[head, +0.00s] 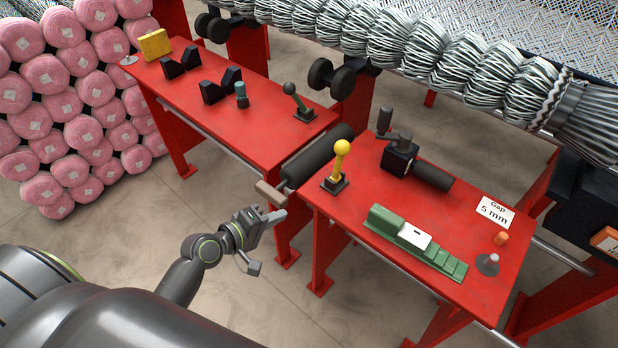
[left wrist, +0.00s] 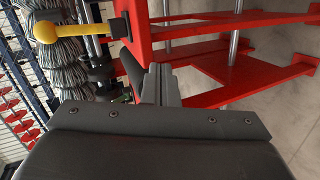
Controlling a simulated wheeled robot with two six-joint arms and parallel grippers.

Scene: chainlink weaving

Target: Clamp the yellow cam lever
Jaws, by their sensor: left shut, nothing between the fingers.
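The yellow cam lever (head: 341,148) stands nearly upright on a small black base at the near left corner of the right red table. Its yellow ball knob and stem also show in the left wrist view (left wrist: 46,32), at the upper left, lying sideways in that picture. My left gripper (head: 283,215) is shut and empty. It is in front of the table's left edge, left of the lever and apart from it. Its closed fingers show in the middle of the left wrist view (left wrist: 158,83). My right gripper is in neither view.
A black roller (head: 318,157) with a brown end sits between the two red tables, close beyond my left gripper. Open floor lies in front.

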